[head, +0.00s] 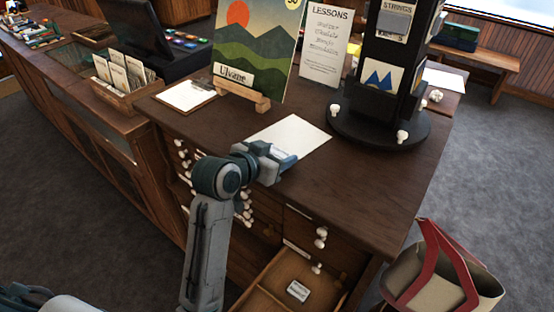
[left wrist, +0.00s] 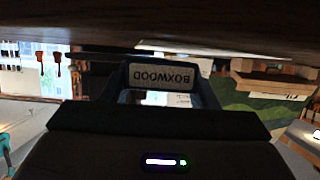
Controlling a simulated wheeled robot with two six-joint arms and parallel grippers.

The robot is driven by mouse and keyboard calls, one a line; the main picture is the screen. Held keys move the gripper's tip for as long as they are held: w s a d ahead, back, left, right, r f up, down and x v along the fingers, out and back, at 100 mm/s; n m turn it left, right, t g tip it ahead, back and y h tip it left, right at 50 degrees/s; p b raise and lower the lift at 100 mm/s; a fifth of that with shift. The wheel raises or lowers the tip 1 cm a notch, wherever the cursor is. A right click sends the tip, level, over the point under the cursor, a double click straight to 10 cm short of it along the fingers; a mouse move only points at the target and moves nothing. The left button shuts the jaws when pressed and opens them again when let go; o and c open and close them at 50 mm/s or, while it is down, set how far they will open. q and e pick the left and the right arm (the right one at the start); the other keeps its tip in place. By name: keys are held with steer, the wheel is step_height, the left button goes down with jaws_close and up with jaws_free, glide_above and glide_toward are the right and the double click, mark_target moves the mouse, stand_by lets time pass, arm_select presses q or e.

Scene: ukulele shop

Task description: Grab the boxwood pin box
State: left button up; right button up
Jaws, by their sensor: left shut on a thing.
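The boxwood pin box (left wrist: 160,76) shows in the left wrist view as a pale label reading BOXWOOD, upside down, between the finger sides. My left gripper (head: 280,160) is above the front part of the brown cabinet top, beside a white sheet, and is shut on the box. In the head view the box is mostly hidden by the gripper, and I cannot make out its outline. My right gripper is not in view.
A drawer (head: 272,286) stands open at the cabinet front, with a small pale labelled item (head: 298,291) in it. A white sheet (head: 292,135), a picture stand (head: 250,100) and a black rack (head: 378,125) stand on the top. A red-handled bag (head: 440,275) is at right.

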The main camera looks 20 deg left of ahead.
arm_select(q)
step_height(320, 180, up, 2)
steer(key=shift+r, duration=0.15)
steer(key=s+a+p, duration=0.2)
steer(key=s+p, duration=0.3)
steer(key=s, duration=0.2)
steer(key=s+a+r+p, duration=0.1)
steer(key=s+a+p, duration=0.1)
steer(key=s+p, duration=0.3)
steer(key=s, duration=0.3)
steer(key=shift+s+a, duration=0.15)
steer(key=shift+a, duration=0.15)
